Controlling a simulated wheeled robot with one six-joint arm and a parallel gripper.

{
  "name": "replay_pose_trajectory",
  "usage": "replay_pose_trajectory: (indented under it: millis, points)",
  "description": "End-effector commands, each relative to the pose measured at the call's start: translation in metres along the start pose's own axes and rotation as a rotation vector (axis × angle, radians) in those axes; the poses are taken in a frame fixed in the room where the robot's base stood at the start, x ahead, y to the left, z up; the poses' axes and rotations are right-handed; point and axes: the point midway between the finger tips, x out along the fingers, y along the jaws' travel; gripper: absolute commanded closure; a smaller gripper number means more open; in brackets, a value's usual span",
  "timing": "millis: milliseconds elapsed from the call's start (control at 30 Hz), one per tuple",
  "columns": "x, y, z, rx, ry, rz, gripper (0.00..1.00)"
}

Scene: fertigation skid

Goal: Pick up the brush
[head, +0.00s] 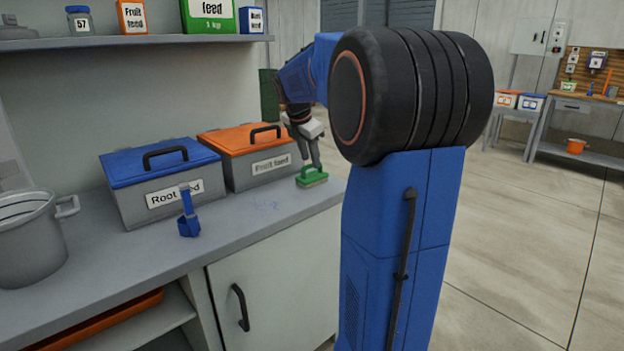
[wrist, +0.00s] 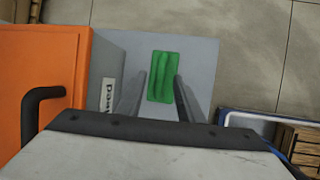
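The green brush (head: 312,177) lies on the grey counter near its right end, to the right of the orange-lidded box. My gripper (head: 315,162) is just above it, pointing down. In the wrist view the brush (wrist: 163,77) shows between the two dark fingers of my gripper (wrist: 164,85), with one finger on each side. The fingers stand apart, with a narrow gap to the brush. I cannot tell whether the fingertips reach down to the brush's handle.
The Fruit feed box (head: 238,139) with an orange lid stands close left of the brush. Beyond it are the blue-lidded Root feed box (head: 126,169), a blue scoop-like item (head: 188,220) and a grey pot (head: 28,240). The counter edge is close to the brush.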

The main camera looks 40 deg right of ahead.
Motion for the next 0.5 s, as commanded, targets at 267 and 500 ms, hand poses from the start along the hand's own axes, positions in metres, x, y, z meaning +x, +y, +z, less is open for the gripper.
replay_pose_trajectory:
  millis: [267, 500]
  points:
    - [0.023, 0.000, 0.000, 0.000, 0.000, 0.000, 0.66]
    - [0.023, 0.000, 0.000, 0.000, 0.000, 0.001, 0.90]
